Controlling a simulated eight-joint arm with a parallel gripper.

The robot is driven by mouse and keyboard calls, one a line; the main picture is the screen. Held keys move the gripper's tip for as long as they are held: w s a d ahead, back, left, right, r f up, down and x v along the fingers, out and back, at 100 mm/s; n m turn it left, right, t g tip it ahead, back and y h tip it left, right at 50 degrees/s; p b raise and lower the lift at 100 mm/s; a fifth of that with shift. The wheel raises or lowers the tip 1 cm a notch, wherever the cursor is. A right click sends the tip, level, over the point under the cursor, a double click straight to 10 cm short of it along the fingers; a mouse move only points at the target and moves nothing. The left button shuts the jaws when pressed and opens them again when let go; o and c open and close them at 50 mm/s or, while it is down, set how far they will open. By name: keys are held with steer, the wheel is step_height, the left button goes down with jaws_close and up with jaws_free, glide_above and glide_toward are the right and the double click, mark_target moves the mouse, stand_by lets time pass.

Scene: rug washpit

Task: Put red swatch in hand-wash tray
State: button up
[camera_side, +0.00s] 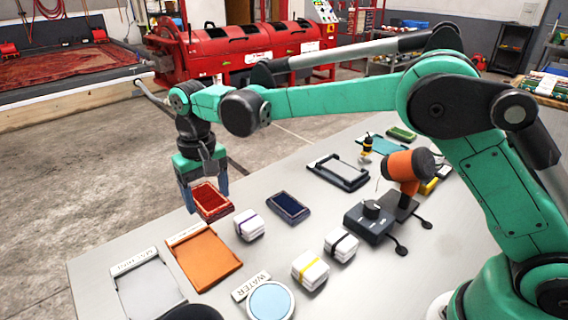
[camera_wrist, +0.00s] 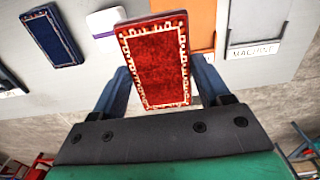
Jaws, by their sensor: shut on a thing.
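The red swatch (camera_side: 212,201) is a small red rug piece with a pale patterned border. My gripper (camera_side: 206,192) is shut on it, and in the wrist view the swatch (camera_wrist: 158,62) sits between the two blue fingers of my gripper (camera_wrist: 162,85). It is held above the table's far edge, behind the orange tray (camera_side: 207,258) in the side view. The orange tray also shows in the wrist view (camera_wrist: 190,18), partly hidden by the swatch. Its label is not readable. A grey tray (camera_side: 150,290) beside it is labelled MACHINE.
A dark blue swatch (camera_side: 289,207) and a white block with a purple band (camera_side: 249,225) lie to the right. Two more banded blocks, a round WATER dish (camera_side: 270,300) and a dark tray (camera_side: 338,172) are on the table (camera_side: 225,295). An orange-headed device (camera_side: 408,165) stands further right.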

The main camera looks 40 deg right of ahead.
mark_target(205, 257)
steer(key=a, duration=0.1)
steer(key=s+a+f, duration=0.1)
steer(key=s+a, duration=0.1)
steer(key=shift+s+a+f, duration=0.2)
steer(key=shift+a+f, duration=0.15)
steer(key=shift+a, duration=0.05)
steer(key=shift+f, duration=2.85)
steer(key=shift+s+f, duration=0.1)
steer(key=shift+f, duration=0.35)
steer(key=o, duration=1.4)
steer(key=shift+r, duration=3.55)
